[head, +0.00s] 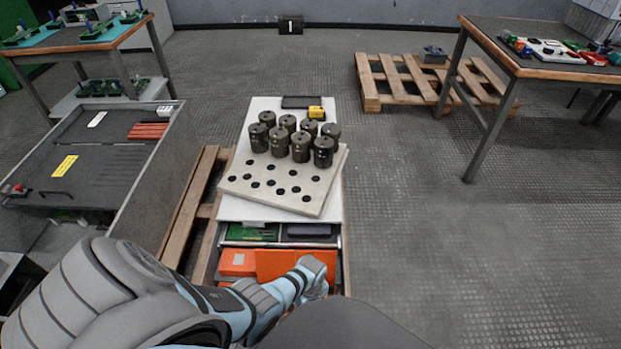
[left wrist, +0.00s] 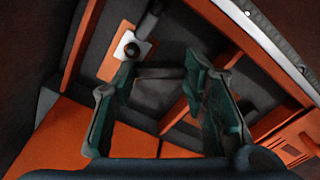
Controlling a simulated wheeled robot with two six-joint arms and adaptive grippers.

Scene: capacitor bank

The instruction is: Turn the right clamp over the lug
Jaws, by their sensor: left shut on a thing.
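My left gripper (head: 314,274) reaches in from the left, over the orange unit at the front of the cabinet. In the left wrist view its two dark green fingers (left wrist: 160,78) stand apart, shut on a dark grey bar (left wrist: 158,73), apparently the right clamp. The bar lies across the gap between the fingertips. Just beyond the left finger is an orange strip (left wrist: 118,62), seemingly the lug, with a pale square and a dark round stud (left wrist: 132,49). I cannot tell whether the clamp lies over it. The head view hides the clamp and lug. My right gripper is out of view.
The orange unit (head: 238,262) has walls close around the fingers; a pale metal edge (left wrist: 270,40) runs at upper right in the wrist view. Above stands a perforated board (head: 310,204) with several dark cylinders (head: 300,147). A grey bench (head: 92,205) is left; open floor lies right.

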